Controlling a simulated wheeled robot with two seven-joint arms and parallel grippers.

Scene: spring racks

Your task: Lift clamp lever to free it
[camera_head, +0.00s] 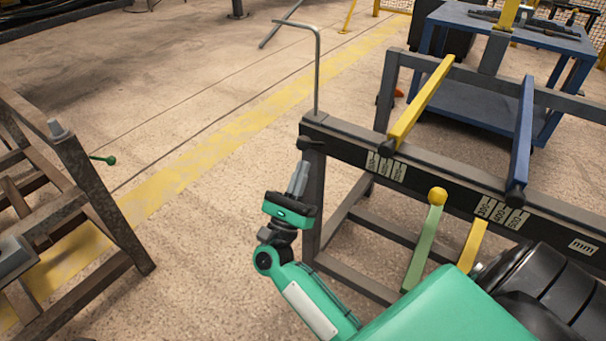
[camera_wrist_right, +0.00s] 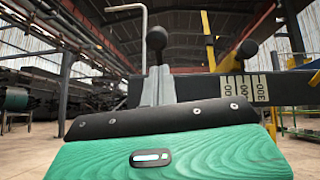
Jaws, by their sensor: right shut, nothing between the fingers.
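My right gripper (camera_head: 298,178) points up, shut and empty, just below the left end of the dark measuring rack (camera_head: 440,182). A black lever with a rounded knob (camera_head: 311,143) sticks out at that end, just above the fingertips. In the right wrist view the black knob (camera_wrist_right: 156,38) stands straight beyond the shut grey fingers (camera_wrist_right: 158,87). I cannot tell whether they touch. My left gripper is not in view.
A bent metal rod (camera_head: 318,75) rises from the rack's left end. Yellow (camera_head: 422,102) and blue (camera_head: 522,135) bars lie across the rack. A blue table (camera_head: 490,100) stands behind. A brown metal frame (camera_head: 95,195) stands at left, with open floor between.

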